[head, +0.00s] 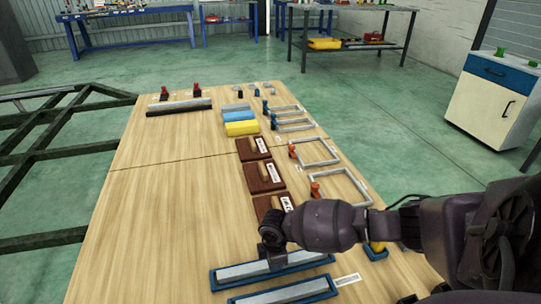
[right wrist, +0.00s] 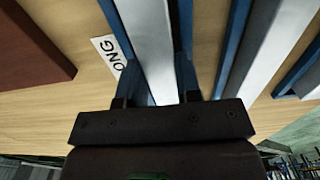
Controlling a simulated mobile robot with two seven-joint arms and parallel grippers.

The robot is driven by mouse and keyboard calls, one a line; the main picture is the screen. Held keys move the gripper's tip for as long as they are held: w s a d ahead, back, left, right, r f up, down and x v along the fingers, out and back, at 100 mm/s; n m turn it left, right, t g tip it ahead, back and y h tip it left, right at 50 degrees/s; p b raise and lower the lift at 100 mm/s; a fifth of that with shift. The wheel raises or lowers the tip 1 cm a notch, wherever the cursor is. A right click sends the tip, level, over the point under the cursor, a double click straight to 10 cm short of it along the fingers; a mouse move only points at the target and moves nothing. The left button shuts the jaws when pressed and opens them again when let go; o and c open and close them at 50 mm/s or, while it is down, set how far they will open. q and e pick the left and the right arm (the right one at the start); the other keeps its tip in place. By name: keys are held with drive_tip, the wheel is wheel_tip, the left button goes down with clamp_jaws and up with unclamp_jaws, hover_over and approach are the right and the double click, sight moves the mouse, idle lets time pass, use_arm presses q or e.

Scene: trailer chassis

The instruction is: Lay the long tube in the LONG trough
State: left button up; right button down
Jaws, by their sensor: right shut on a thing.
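The long grey tube (right wrist: 150,45) runs between my right gripper's two fingers in the right wrist view. In the head view the same tube (head: 238,271) lies along a blue-walled trough (head: 214,282) at the near edge of the table. Blue walls show on both sides of it; whether it rests on the trough floor I cannot tell. A label (right wrist: 111,56) reading "ONG", partly cut off, lies beside this trough. My right gripper (head: 275,262) is shut on the tube, pointing down. My left gripper is not in view.
A second blue trough with a grey bar (head: 285,292) lies just nearer. Brown blocks (head: 265,176), yellow and blue blocks (head: 241,128), clamped grey frames (head: 318,152) and dark bars (head: 180,108) stand farther up the table. The table's left half is clear.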

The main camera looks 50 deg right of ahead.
drive_tip(key=shift+w+r, duration=0.1)
drive_tip(key=shift+w, duration=0.05)
drive_tip(key=shift+f, duration=0.2)
drive_tip(key=c, duration=0.8)
unclamp_jaws()
drive_tip(key=shift+r, duration=0.4)
use_arm(q)
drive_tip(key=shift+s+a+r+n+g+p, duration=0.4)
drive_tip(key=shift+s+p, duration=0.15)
drive_tip(key=shift+p, duration=1.8)
use_arm(e)
wheel_tip(320, 180, up, 12)
drive_tip(key=shift+f, duration=0.25)
